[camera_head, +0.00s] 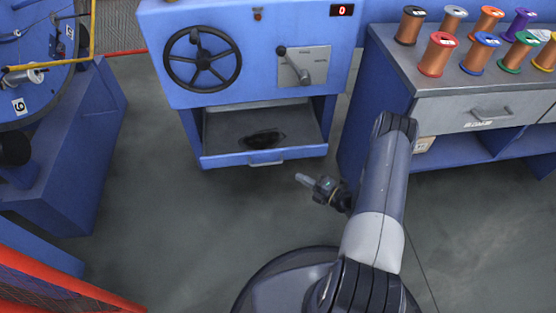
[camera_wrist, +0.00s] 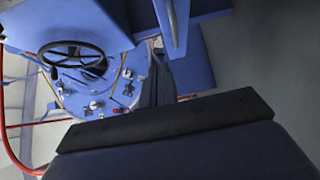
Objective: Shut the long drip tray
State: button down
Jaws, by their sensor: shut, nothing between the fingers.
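The long drip tray (camera_head: 215,161) is pulled out below the blue machine in the head view. It has a blue front with a pale handle (camera_head: 266,161), a grey inside and a dark patch on its floor. My gripper (camera_head: 304,180) is shut and empty. In the head view it appears just in front of and right of the tray's handle, with a visible gap between them. In the wrist view a blue bar with a paler strip (camera_wrist: 172,28) shows at the top; I cannot tell if it is the tray's front. My fingertips are not clear in that view.
The blue machine (camera_head: 180,83) has a black handwheel (camera_head: 203,62) and a lever (camera_head: 292,65) above the tray. A bench (camera_head: 390,62) with several wire spools and a drawer stands at the right. Blue machinery (camera_head: 75,150) stands at the left. The grey floor before the tray is clear.

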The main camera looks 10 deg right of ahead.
jog(key=f, duration=0.1)
jog(key=b, duration=0.5)
send_near(271, 152)
jog(key=shift+m+t, duration=0.3)
jog(key=shift+m, duration=0.1)
jog(key=x, duration=0.5)
jog(key=shift+s+a+f, duration=0.1)
jog(key=shift+a+f, duration=0.15)
jog(key=shift+a, duration=0.2)
jog(key=shift+w+r, duration=0.1)
jog(key=shift+w, duration=0.2)
